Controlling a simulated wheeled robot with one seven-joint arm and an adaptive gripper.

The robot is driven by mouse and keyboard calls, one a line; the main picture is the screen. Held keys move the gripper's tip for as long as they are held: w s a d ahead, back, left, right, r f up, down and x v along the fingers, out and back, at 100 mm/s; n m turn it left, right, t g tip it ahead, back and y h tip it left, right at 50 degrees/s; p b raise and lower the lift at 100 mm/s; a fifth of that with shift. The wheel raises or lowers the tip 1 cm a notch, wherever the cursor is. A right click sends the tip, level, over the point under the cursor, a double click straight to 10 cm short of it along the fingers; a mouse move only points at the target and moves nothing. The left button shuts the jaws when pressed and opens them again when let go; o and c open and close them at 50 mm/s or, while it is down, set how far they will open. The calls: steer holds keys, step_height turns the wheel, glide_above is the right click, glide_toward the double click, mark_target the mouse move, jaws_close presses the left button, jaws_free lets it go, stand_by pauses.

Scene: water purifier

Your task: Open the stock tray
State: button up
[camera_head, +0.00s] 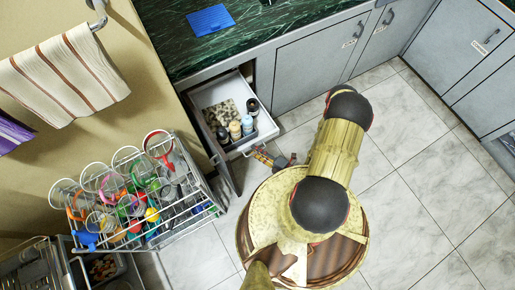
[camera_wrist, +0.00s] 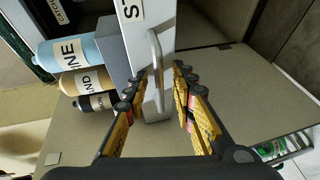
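The stock tray (camera_head: 222,90) shows in the head view, pulled out of the cabinet with bottles in it. In the wrist view its pale front panel (camera_wrist: 158,102) carries a partly cut-off label starting "ST" and a bar handle (camera_wrist: 156,62). My gripper (camera_head: 262,156) is at the tray's front end in the head view. In the wrist view my gripper (camera_wrist: 157,82) has its fingers apart, one on each side of the front panel, near the handle. A gap shows between the right finger and the panel; whether the left finger touches it cannot be told.
Labelled bottles (camera_wrist: 82,50) stand beside the panel's left side. An open cabinet door (camera_head: 226,172) hangs left of the tray. A wire rack of mugs (camera_head: 135,195) stands at left. Closed cabinets (camera_head: 310,75) are at right. The tiled floor (camera_head: 430,180) at right is clear.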

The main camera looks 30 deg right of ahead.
steer(key=v, duration=1.2)
stand_by(0.5)
steer(key=shift+r, duration=0.1)
stand_by(0.4)
